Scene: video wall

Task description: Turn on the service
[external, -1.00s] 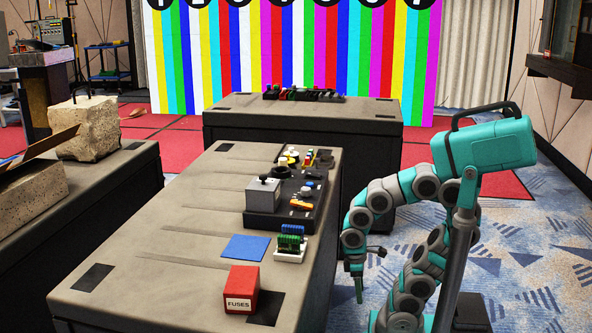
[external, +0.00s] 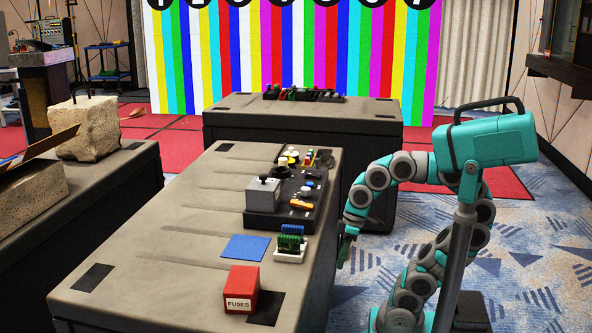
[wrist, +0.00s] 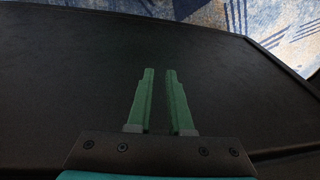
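A dark control panel (external: 262,222) lies on the near case-like table (external: 180,235). It carries a grey box (external: 262,197) with a black knob, plus several small coloured controls. Which control belongs to the service cannot be read. My gripper (external: 346,247) hangs off the table's right side, in front of and to the right of the panel, pointing down. In the wrist view its two green fingers (wrist: 160,100) are parted by a narrow gap, with nothing between them. Behind them is a plain dark surface (wrist: 70,70); no control shows there.
A white holder with green and blue pieces (external: 290,248), a blue square (external: 244,247) and a red box marked FUSES (external: 241,289) lie nearer on the table. Another table (external: 350,112) with controls stands behind. Patterned carpet (external: 550,240) is open on the right.

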